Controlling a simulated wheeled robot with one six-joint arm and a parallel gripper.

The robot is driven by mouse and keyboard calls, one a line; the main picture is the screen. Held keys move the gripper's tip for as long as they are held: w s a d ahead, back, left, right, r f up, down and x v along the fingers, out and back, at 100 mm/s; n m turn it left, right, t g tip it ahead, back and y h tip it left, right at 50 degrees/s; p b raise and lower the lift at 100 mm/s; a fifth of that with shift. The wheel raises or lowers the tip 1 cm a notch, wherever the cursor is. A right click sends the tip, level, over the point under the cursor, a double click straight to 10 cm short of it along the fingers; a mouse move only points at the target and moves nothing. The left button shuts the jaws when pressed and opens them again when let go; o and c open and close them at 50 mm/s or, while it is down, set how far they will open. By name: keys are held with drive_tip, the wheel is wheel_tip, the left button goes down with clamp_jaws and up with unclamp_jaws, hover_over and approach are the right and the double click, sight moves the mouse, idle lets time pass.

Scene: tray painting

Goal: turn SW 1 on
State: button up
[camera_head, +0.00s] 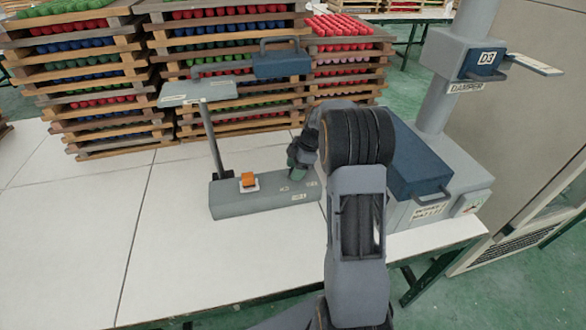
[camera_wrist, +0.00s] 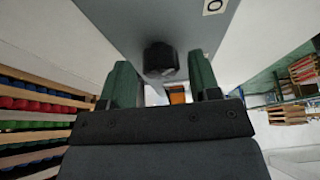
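A grey control box (camera_head: 235,203) lies on the white table in the head view. An orange rocker switch (camera_head: 248,181) on a pale base sits on its top. It also shows as an orange patch (camera_wrist: 177,95) between the fingers in the wrist view. My gripper (camera_head: 299,157) is over the right end of the box. In the wrist view the two green fingers (camera_wrist: 162,78) are apart, with a black round knob (camera_wrist: 161,59) showing in the gap; contact cannot be told. The small labels on the box are too blurred to tell which control is SW 1.
A post with a grey head (camera_head: 198,92) and a blue handled block (camera_head: 282,65) stand behind the box. A blue handled unit (camera_head: 415,165) and a post marked D3 DAMPER (camera_head: 465,87) are at right. Stacked crates (camera_head: 95,80) stand behind. The table's left (camera_head: 80,220) is clear.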

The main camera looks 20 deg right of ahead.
drive_tip(key=c, duration=0.8)
drive_tip(key=shift+a, duration=0.25)
drive_tip(key=shift+c, duration=0.2)
drive_tip(key=shift+d, duration=0.15)
drive_tip(key=m+t+b, duration=0.1)
drive_tip(key=m+b, duration=0.2)
drive_tip(key=shift+f, duration=0.1)
drive_tip(key=m+t+h+b, duration=0.1)
drive_tip(key=m, duration=0.2)
drive_tip(key=m+b, duration=0.2)
drive_tip(key=shift+s+m+t+h, duration=0.1)
drive_tip(key=shift+m+t+h, duration=0.3)
drive_tip(key=m, duration=0.1)
drive_tip(key=m+h, duration=0.1)
drive_tip(key=m, duration=0.1)
drive_tip(key=m+h, duration=0.1)
drive_tip(key=m, duration=0.1)
drive_tip(key=shift+r+t, duration=0.25)
drive_tip(key=shift+t, duration=0.15)
drive_tip(key=shift+m+h+p, duration=0.7)
drive_tip(key=shift+m+p, duration=0.2)
drive_tip(key=shift+m, duration=1.1)
drive_tip(key=shift+f, duration=0.1)
